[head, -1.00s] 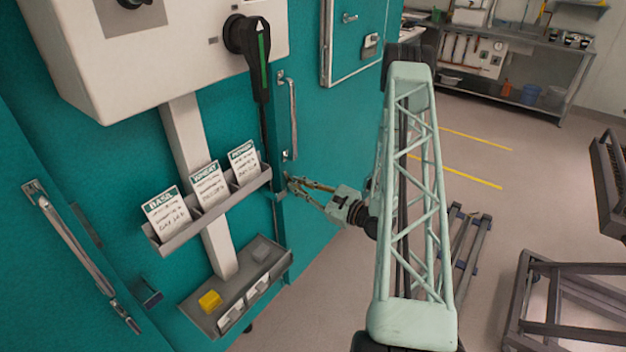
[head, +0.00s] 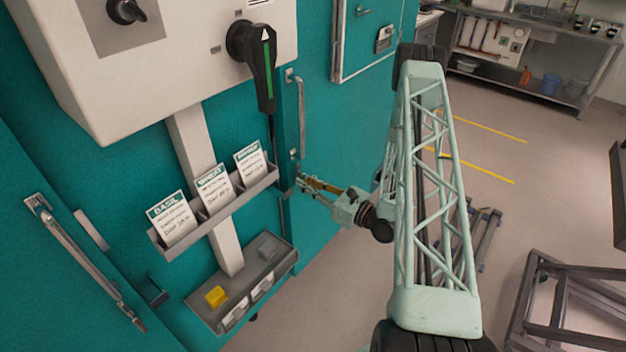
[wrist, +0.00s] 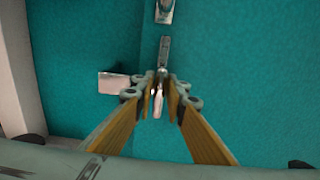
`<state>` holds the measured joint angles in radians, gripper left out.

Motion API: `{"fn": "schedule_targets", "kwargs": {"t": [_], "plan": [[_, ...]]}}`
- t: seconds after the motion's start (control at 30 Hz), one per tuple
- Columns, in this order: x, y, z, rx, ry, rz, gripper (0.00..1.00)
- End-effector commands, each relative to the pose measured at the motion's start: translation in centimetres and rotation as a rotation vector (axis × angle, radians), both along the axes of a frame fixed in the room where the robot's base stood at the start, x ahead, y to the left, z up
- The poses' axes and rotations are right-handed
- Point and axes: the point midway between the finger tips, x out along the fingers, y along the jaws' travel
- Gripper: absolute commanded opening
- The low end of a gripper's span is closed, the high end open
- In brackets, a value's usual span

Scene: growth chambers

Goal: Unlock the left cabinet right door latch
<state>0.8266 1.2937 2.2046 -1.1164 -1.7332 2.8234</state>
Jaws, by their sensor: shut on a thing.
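The right door handle (head: 300,112) is a long metal bar standing upright on the teal cabinet. Just below it, at the door edge, is the small metal latch, mostly covered by my fingers in the head view. My gripper (head: 305,184) reaches it from the right. In the wrist view the latch lever (wrist: 159,92) hangs upright between the fingertips of my gripper (wrist: 160,100), and the fingers are shut on it. A metal piece (wrist: 165,12) sits above the lever on the teal door.
A card rack (head: 225,208) and a lower tray (head: 238,320) with a yellow block (head: 215,296) are close left of my gripper. A black rotary handle (head: 262,60) hangs above. Another door handle (head: 80,262) is at far left. Floor to the right holds a dark frame (head: 570,310).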

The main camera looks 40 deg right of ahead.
Motion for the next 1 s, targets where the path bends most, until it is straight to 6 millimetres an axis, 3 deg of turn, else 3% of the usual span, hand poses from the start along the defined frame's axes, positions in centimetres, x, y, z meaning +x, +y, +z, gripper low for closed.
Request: {"fn": "schedule_targets", "kwargs": {"t": [0.47, 0.5, 0.63, 1.0], "plan": [[0.16, 0.38, 0.00, 0.014, 0.004, 0.005, 0.00], [0.15, 0.39, 0.00, 0.014, 0.004, 0.005, 0.14], [0.15, 0.39, 0.00, 0.014, 0.004, 0.005, 0.25], [0.08, 0.37, -0.01, 0.014, 0.004, 0.005, 0.25]]}}
